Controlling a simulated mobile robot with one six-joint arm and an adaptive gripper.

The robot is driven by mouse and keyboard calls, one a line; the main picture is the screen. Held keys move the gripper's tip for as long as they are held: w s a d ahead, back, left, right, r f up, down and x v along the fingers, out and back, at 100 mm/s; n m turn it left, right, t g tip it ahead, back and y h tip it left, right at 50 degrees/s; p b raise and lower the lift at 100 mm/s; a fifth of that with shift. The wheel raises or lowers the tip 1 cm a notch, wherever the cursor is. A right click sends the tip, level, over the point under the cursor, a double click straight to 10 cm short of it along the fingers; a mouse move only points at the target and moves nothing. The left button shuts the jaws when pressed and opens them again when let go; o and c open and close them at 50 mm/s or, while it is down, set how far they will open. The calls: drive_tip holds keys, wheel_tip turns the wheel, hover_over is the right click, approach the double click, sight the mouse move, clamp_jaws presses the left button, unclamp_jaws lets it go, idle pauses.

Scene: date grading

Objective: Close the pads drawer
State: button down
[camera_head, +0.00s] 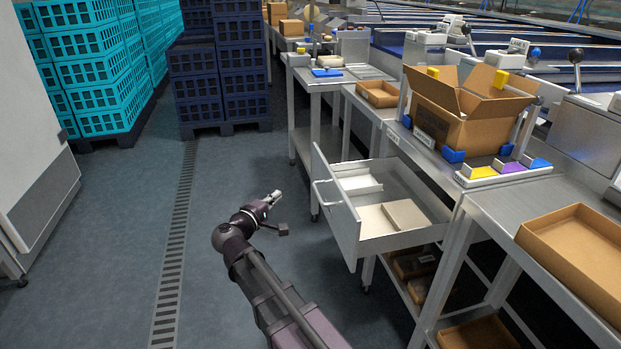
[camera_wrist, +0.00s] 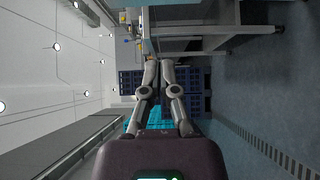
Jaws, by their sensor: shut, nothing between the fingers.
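The pads drawer (camera_head: 340,221) is pulled out from under the steel worktable, with its front panel and bar handle (camera_head: 330,197) facing left. Inside it lie a flat tan pad stack (camera_head: 406,215) and a white piece (camera_head: 361,185). My gripper (camera_head: 275,196) is in the aisle to the left of the drawer front, apart from the handle. In the wrist view my gripper (camera_wrist: 159,62) has its fingers together with nothing between them.
An open cardboard box (camera_head: 450,115) and coloured pads (camera_head: 500,170) stand on the worktable (camera_head: 490,195). A cardboard tray (camera_head: 580,245) lies at right. Blue crates (camera_head: 218,85) and turquoise crates (camera_head: 95,75) are stacked at the back left. The aisle floor (camera_head: 120,230) is clear.

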sight(315, 173)
drive_tip(key=x, duration=0.4)
drive_tip(key=d+x, duration=0.1)
drive_tip(key=x, duration=0.2)
drive_tip(key=s+x, duration=0.1)
drive_tip(key=x, duration=0.3)
drive_tip(key=shift+w+d, duration=0.25)
drive_tip(key=shift+d, duration=0.25)
drive_tip(key=shift+w+d, duration=0.2)
drive_tip(key=shift+d, duration=0.55)
